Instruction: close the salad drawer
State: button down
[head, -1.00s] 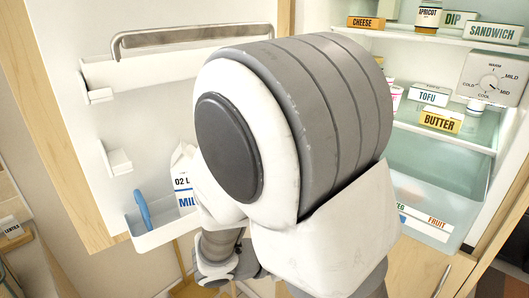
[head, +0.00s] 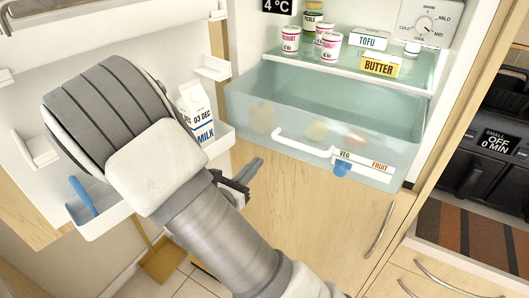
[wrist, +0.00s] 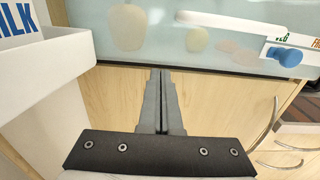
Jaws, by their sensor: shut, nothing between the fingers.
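The salad drawer (head: 240,118) is a frosted, translucent box low in the open fridge. It sticks out past the shelf above it. It has a white bar handle (head: 303,146), a VEG/FRUIT label strip (head: 375,163) and a blue knob (head: 342,170) on its front. Blurred round produce shows through the front. In the wrist view the drawer front (wrist: 160,35) spans the top, with the blue knob at right. My gripper (head: 258,163) is shut and empty, just below and left of the handle. Its fingertips (wrist: 160,71) point at the lower edge of the drawer front; contact is unclear.
The open fridge door is at left, with a milk carton (head: 196,112) in its bin near my arm. A shelf above the drawer holds butter (head: 380,64), tofu (head: 368,39) and several pots. A wooden cabinet front (head: 300,220) lies below. An oven stands at right.

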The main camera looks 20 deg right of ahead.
aim_at(270, 148)
jog(key=x, duration=0.5)
jog(key=shift+d, duration=0.15)
jog(key=shift+w, duration=0.1)
jog(key=b+x, duration=0.2)
jog(key=x, duration=1.5)
jog(key=shift+w+d, duration=0.2)
jog(key=shift+d, duration=0.05)
jog(key=shift+a, duration=0.15)
